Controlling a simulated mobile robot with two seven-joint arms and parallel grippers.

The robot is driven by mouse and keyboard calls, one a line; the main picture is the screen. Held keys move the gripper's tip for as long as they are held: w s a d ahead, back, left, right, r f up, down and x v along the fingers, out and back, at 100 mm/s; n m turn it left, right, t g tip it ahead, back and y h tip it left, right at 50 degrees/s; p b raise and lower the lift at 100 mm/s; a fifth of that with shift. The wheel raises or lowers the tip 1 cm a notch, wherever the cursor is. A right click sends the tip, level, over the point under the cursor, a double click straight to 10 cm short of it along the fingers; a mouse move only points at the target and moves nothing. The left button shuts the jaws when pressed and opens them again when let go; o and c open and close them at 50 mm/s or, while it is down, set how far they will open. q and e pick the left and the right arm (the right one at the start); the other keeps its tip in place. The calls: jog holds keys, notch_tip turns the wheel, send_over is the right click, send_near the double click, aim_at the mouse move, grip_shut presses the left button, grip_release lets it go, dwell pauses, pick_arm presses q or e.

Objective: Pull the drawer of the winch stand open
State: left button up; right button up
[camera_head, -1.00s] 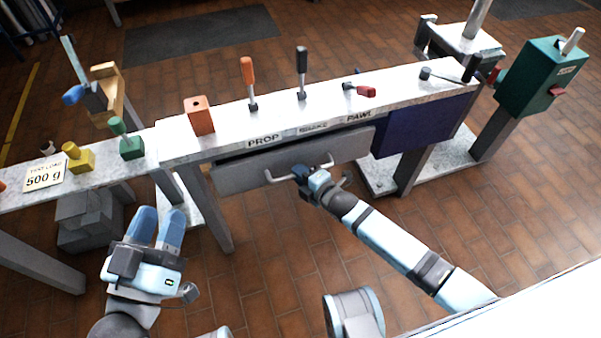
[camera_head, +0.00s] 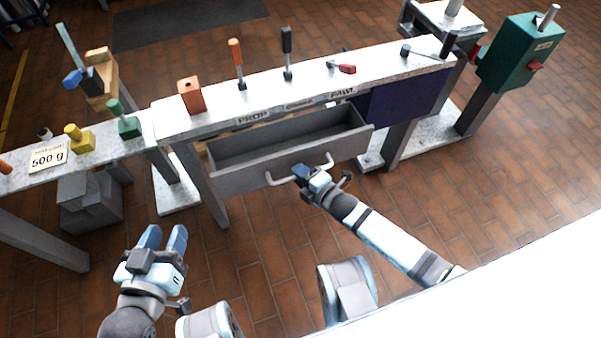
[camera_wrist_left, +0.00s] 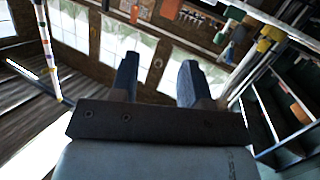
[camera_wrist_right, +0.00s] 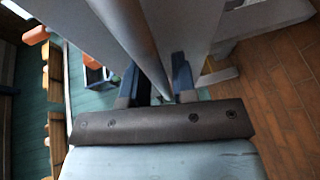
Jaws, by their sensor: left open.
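The winch stand (camera_head: 220,116) is a long white-topped bench in the head view. Its grey drawer (camera_head: 240,177) stands partly out, with the empty-looking inside visible from above. The drawer's U-shaped bar handle (camera_head: 281,182) is on the front panel. My right gripper (camera_head: 303,173) is shut on the middle of this handle; in the right wrist view the bar (camera_wrist_right: 138,35) runs between the two fingers. My left gripper (camera_head: 163,238) is open and empty, low at the left in front of the stand, away from the drawer.
An orange block (camera_head: 191,96), an orange lever (camera_head: 236,62), a black lever (camera_head: 287,53) and a red lever (camera_head: 342,68) are on the stand top. A dark blue panel (camera_head: 405,105) hangs right of the drawer. Floor in front of the drawer is free apart from my arms.

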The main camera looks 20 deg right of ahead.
jog(key=shift+o, duration=0.8)
jog(key=shift+s+d, duration=0.1)
jog(key=shift+s, duration=0.15)
pick_arm(q)
jog(key=f+p, duration=0.1)
jog(key=s+a+f+g+y+p, duration=0.1)
jog(key=f, duration=0.1)
jog(key=s+a+f+g+p, duration=0.1)
jog(key=shift+a+f+y, duration=0.15)
jog(key=shift+y, duration=0.15)
pick_arm(e)
jog(key=v, duration=1.3)
jog(key=shift+r, duration=0.2)
jog(key=shift+s, duration=0.1)
